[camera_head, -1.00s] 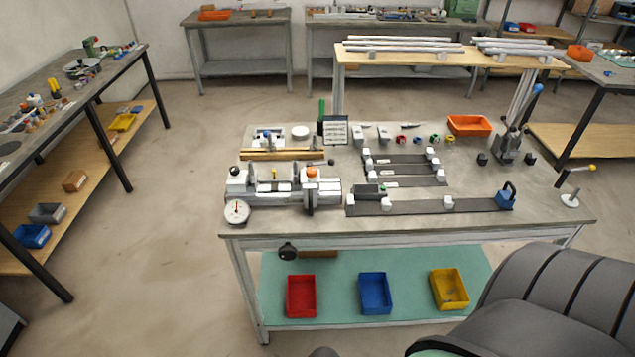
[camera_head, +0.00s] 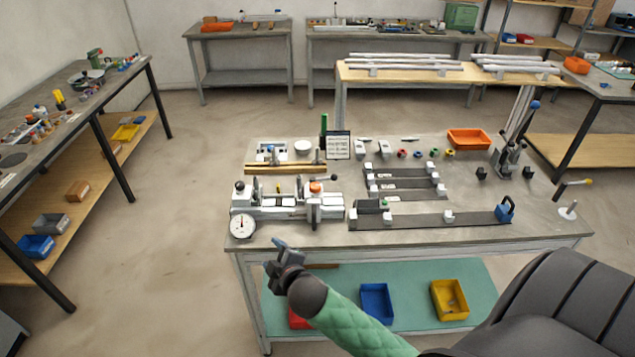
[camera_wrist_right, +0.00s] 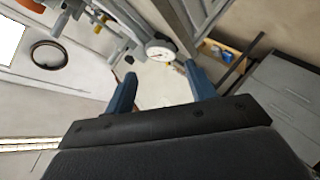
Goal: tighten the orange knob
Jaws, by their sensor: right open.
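The orange knob (camera_head: 316,187) sits on top of the grey-white clamping fixture (camera_head: 270,200) at the left front of the workbench. My right gripper (camera_head: 279,244) is in front of the bench's front edge, below and apart from the knob. In the right wrist view its two blue fingers (camera_wrist_right: 160,88) are spread apart with nothing between them. The round white dial gauge (camera_head: 242,226) stands at the fixture's left front; a white dial (camera_wrist_right: 160,50) also shows beyond the fingers in the wrist view. My left gripper is not in view.
The bench top (camera_head: 420,236) is bare along its front edge. Dark rails with white blocks (camera_head: 430,218) lie right of the fixture. Blue (camera_head: 376,302) and yellow (camera_head: 449,300) bins stand on the lower shelf; my right arm partly hides a red one.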

